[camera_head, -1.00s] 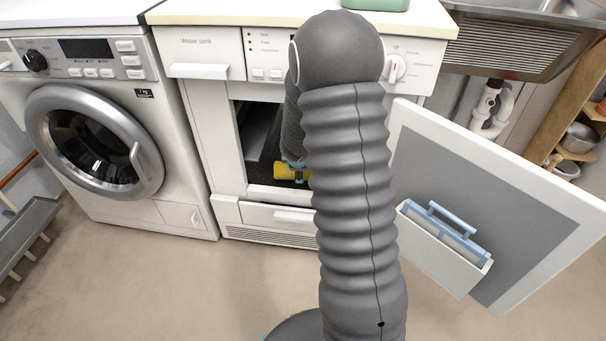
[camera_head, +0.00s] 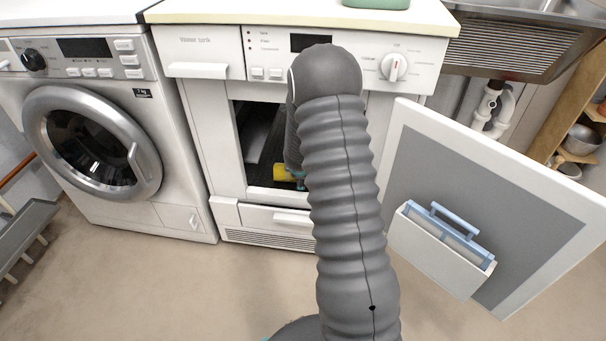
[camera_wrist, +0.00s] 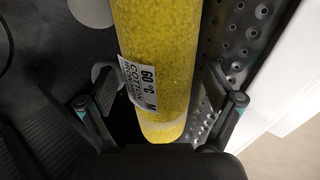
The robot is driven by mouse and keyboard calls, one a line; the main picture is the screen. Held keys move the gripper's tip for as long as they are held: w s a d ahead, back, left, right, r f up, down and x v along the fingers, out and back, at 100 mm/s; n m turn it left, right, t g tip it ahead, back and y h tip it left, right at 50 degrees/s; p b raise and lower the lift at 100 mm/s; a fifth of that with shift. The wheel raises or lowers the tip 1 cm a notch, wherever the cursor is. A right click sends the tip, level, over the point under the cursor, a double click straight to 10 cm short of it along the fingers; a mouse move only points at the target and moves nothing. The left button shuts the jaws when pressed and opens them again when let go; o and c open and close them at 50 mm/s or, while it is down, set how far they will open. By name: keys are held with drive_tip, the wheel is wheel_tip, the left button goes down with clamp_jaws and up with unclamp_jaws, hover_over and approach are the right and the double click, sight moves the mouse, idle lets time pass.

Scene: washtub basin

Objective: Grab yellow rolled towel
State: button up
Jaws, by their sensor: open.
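The yellow rolled towel (camera_wrist: 155,45) runs lengthwise down the wrist view, with a white printed label (camera_wrist: 142,84) on its side. My gripper (camera_wrist: 158,86) is open, with one finger on each side of the towel. The left finger is close to the label; I cannot tell if either finger touches. In the head view, one end of the towel (camera_head: 281,172) shows low in the dark opening of the middle machine (camera_head: 212,140). My arm hides the rest of the towel and most of the gripper there.
A perforated metal wall (camera_wrist: 235,45) lies close to the right finger. The machine's open door (camera_head: 540,200), with a white holder on it, stands to the right of my arm. A washing machine (camera_head: 95,140) is at left.

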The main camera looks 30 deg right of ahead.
drive_tip(key=c, duration=1)
drive_tip(key=shift+r, duration=0.1)
